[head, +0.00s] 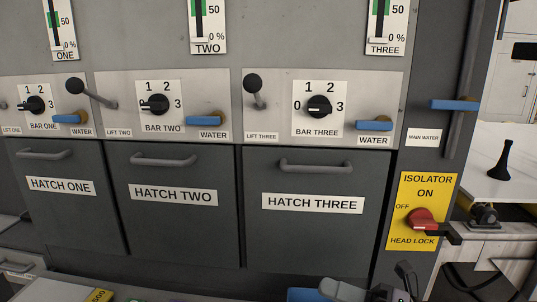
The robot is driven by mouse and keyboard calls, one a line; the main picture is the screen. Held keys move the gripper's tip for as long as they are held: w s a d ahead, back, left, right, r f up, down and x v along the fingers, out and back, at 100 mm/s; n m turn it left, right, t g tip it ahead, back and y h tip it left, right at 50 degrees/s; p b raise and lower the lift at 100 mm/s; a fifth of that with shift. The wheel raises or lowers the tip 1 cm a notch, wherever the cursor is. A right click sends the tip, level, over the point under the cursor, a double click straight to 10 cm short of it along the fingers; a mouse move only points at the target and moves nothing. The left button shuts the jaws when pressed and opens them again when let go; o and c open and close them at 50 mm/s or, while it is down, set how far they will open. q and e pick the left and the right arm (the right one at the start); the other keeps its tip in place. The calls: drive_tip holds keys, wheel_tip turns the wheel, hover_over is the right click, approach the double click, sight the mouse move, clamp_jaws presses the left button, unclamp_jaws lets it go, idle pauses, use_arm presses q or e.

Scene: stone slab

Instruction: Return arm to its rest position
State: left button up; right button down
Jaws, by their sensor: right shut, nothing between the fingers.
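My right gripper (446,233) comes in from the right edge, with its dark fingers shut and empty. In the picture its fingertips lie just right of the red knob (421,218) on the yellow isolator plate (410,182). I cannot tell whether they touch the knob. The arm behind the gripper runs to the right, in front of a pale surface. My left gripper does not show.
A grey panel carries several dials, including the bar three dial (319,107), with levers and blue handles above the closed hatch three (315,225). The blue main water handle (455,105) sticks out above the isolator. A black cone (500,163) stands at right. Partly cut-off items fill the bottom edge.

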drive_tip(key=s+d+f+m+t+h, duration=0.25)
drive_tip(key=f+m+h, duration=0.35)
drive_tip(key=m, duration=0.4)
drive_tip(key=s+d+f+m+t+h, duration=0.2)
drive_tip(key=f+m+t+h, duration=0.15)
drive_tip(key=f+m, duration=0.5)
drive_tip(key=s+d+f+m+t+h, duration=0.25)
drive_tip(key=f+m+h, duration=0.25)
drive_tip(key=m, duration=0.6)
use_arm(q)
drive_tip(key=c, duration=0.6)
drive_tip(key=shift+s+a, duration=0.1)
use_arm(e)
drive_tip(key=s+d+f+m+g+h, duration=0.1)
drive_tip(key=s+f+m+g+h, duration=0.1)
drive_tip(key=s+f+m+g, duration=0.2)
drive_tip(key=s+f+m, duration=0.2)
drive_tip(key=s+f, duration=0.2)
drive_tip(key=s, duration=0.1)
drive_tip(key=shift+s+d+f+g, duration=0.2)
drive_tip(key=shift+s+d+g, duration=0.05)
drive_tip(key=shift+s+g, duration=0.15)
